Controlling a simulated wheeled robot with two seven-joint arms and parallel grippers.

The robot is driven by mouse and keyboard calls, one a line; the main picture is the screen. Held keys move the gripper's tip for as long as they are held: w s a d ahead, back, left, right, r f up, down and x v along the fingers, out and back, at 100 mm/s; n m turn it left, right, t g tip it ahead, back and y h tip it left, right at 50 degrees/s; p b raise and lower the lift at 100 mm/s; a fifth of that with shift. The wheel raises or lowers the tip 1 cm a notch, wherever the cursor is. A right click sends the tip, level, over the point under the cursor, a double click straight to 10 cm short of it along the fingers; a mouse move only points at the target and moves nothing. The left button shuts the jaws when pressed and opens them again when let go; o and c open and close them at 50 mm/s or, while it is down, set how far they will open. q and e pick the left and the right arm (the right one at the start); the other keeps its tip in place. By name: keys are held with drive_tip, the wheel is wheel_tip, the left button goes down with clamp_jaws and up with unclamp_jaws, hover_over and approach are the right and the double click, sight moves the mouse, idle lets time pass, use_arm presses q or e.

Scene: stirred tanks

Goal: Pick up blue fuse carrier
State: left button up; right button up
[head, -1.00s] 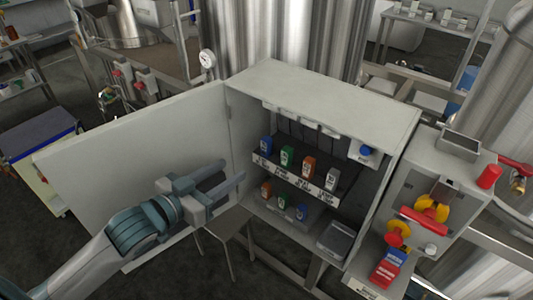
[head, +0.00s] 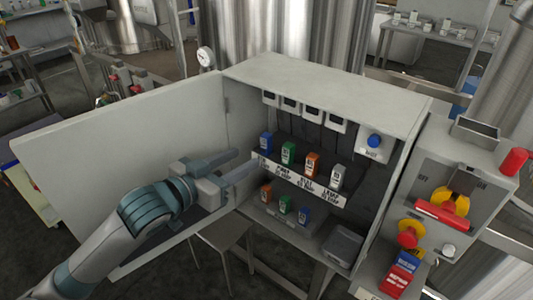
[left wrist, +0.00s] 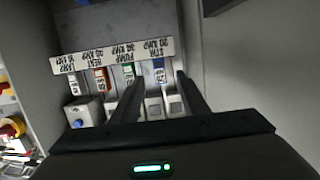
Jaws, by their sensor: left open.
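A blue fuse carrier (head: 266,142) stands at the left end of the upper row in the open grey cabinet. It also shows in the left wrist view (left wrist: 159,75), between the finger lines, at the slot labelled STIR 20 AMP. A second blue fuse carrier (head: 304,215) sits at the right of the lower row. My left gripper (head: 248,161) is open and empty in front of the cabinet's left side, its fingers pointing toward the upper blue carrier. Whether the fingers touch it I cannot tell. My right gripper is not in view.
Green (head: 288,153), orange (head: 311,164) and grey (head: 336,178) carriers stand right of the upper blue one. The open cabinet door (head: 130,150) is behind my left arm. A control box with a red-handled yellow switch (head: 447,205) is at the right.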

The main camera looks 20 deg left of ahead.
sight(263, 146)
use_arm(q)
drive_tip(key=x, duration=0.4)
drive_tip(key=shift+w+d, duration=0.1)
drive_tip(key=shift+w, duration=0.25)
drive_tip(key=shift+w+f, duration=0.1)
drive_tip(key=shift+w, duration=0.1)
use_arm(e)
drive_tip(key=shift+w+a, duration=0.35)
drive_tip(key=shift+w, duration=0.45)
use_arm(q)
drive_tip(key=shift+w+d, duration=0.1)
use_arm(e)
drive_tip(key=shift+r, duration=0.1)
use_arm(q)
drive_tip(key=shift+w+d, duration=0.15)
drive_tip(key=shift+w, duration=0.25)
drive_tip(key=x, duration=0.1)
drive_tip(key=p+x, duration=0.1)
drive_tip(key=x, duration=0.1)
drive_tip(key=shift+w+d, duration=0.15)
drive_tip(key=shift+w, duration=0.05)
drive_tip(key=shift+w+d, duration=0.15)
drive_tip(key=shift+w, duration=0.25)
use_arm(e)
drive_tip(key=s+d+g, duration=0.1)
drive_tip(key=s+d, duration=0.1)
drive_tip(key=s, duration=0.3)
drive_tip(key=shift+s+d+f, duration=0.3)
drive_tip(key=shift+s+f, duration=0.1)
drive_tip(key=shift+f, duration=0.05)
